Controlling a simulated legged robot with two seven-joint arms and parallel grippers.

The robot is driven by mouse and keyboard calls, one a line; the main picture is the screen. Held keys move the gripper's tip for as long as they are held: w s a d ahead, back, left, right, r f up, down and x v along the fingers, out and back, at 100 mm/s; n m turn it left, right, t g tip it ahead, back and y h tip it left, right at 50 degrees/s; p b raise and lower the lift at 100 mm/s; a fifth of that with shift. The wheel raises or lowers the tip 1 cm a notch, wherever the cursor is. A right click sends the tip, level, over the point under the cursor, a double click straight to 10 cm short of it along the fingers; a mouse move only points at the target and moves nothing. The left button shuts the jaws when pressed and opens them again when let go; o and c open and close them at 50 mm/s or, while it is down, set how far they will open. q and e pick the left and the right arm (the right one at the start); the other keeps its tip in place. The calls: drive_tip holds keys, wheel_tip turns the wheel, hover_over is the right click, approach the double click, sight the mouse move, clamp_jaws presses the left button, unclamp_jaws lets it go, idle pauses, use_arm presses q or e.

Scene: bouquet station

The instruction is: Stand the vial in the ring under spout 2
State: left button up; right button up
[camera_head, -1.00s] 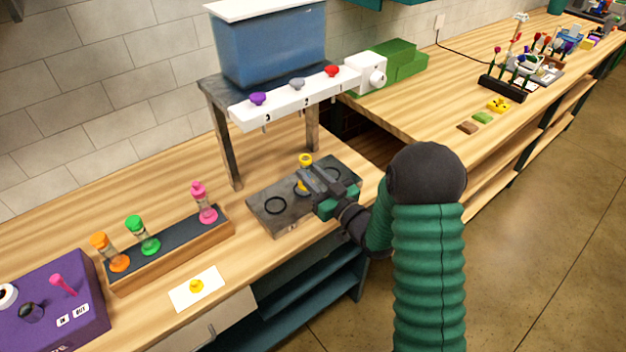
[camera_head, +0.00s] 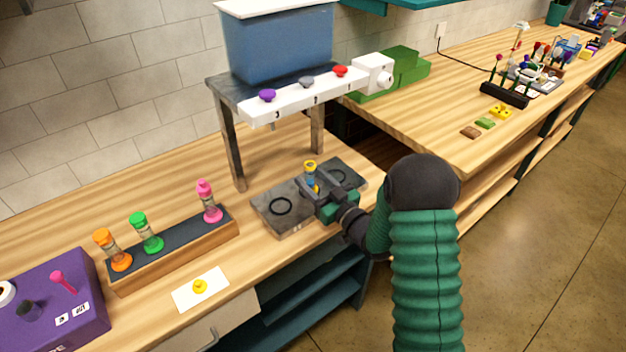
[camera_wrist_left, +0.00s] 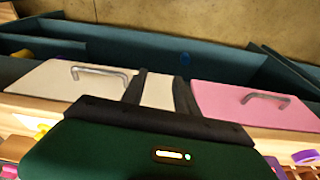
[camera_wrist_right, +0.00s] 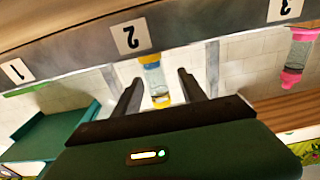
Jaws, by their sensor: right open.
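The yellow-capped vial (camera_head: 310,174) stands upright on the dark plate (camera_head: 277,228) under the dispenser's middle spout. In the right wrist view, which is upside down, the clear vial (camera_wrist_right: 153,80) is below the label 2. My right gripper (camera_head: 313,190) is open, with its fingers (camera_wrist_right: 158,88) on either side of the vial and apart from it. The middle ring is hidden by my gripper and the vial's base, so its seating cannot be seen. My left gripper (camera_wrist_left: 161,88) shows in its wrist view with fingers apart and empty, over drawers.
The dispenser (camera_head: 280,45) stands on legs behind the plate. Rings to the left (camera_head: 281,206) and right (camera_head: 338,177) are empty. A wooden rack (camera_head: 175,257) holds orange, green and pink vials. A yellow-marked card (camera_head: 183,299) and purple box (camera_head: 50,300) are at left.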

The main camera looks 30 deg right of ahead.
drive_tip(key=s+d+b, duration=0.1)
drive_tip(key=s, duration=1.1)
drive_tip(key=shift+f, duration=0.4)
drive_tip(key=shift+d, duration=0.15)
